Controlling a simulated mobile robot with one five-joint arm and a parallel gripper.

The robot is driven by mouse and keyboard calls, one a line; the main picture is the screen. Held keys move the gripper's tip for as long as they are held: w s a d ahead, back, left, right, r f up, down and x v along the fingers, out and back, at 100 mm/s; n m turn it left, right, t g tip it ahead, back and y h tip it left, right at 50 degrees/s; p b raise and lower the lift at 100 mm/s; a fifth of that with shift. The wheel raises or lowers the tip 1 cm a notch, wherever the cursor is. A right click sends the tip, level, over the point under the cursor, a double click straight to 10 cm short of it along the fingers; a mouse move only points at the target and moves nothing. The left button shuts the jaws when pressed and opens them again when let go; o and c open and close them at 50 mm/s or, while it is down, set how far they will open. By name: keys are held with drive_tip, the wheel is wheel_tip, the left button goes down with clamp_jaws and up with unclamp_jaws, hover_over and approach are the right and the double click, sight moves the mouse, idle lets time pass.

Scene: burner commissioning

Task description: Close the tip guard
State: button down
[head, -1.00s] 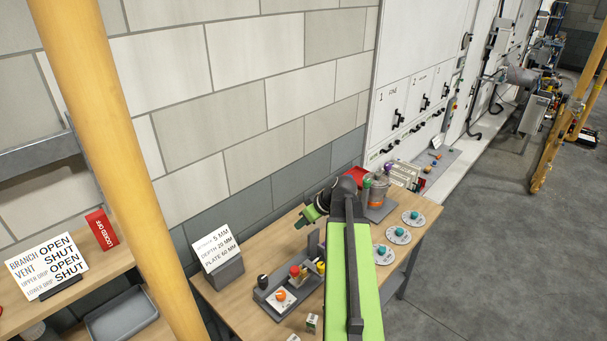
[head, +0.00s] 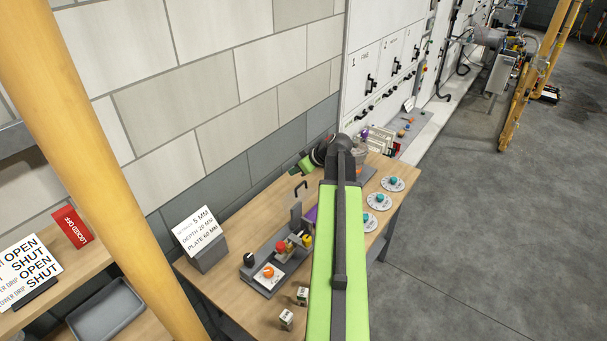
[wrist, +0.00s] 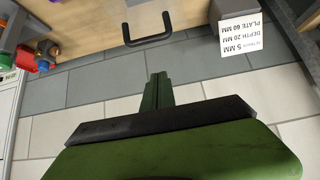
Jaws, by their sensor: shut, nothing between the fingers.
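What looks like the tip guard, a clear greyish panel (head: 297,212) with a dark U-shaped handle (head: 299,187), stands upright at the back of a grey fixture (head: 262,277) on the wooden bench. The handle also shows at the top of the wrist view (wrist: 148,40), apart from my fingers. My gripper (head: 299,172) has green fingers, is shut and empty, and hangs above and behind the handle in the head view. In the wrist view its fingertips (wrist: 157,78) point toward the handle with a gap between. My arm hides part of the bench right of the panel.
The fixture carries a black knob (head: 249,259), an orange part (head: 267,271) and red and yellow parts. A sign block (head: 203,240) stands to its left. Round discs with teal knobs (head: 379,201) line the right edge. The block wall (head: 200,140) is close behind my gripper.

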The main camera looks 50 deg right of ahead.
sight(300, 185)
drive_tip(key=x, duration=0.1)
drive_tip(key=b+x, duration=0.1)
drive_tip(key=x, duration=0.1)
drive_tip(key=shift+s+f, duration=0.15)
drive_tip(key=shift+s, duration=0.1)
drive_tip(key=s, duration=0.1)
drive_tip(key=s+f+b, duration=0.1)
drive_tip(key=s, duration=0.1)
drive_tip(key=shift+s+d, duration=0.1)
drive_tip(key=shift+s, duration=0.25)
drive_tip(key=shift+w, duration=0.15)
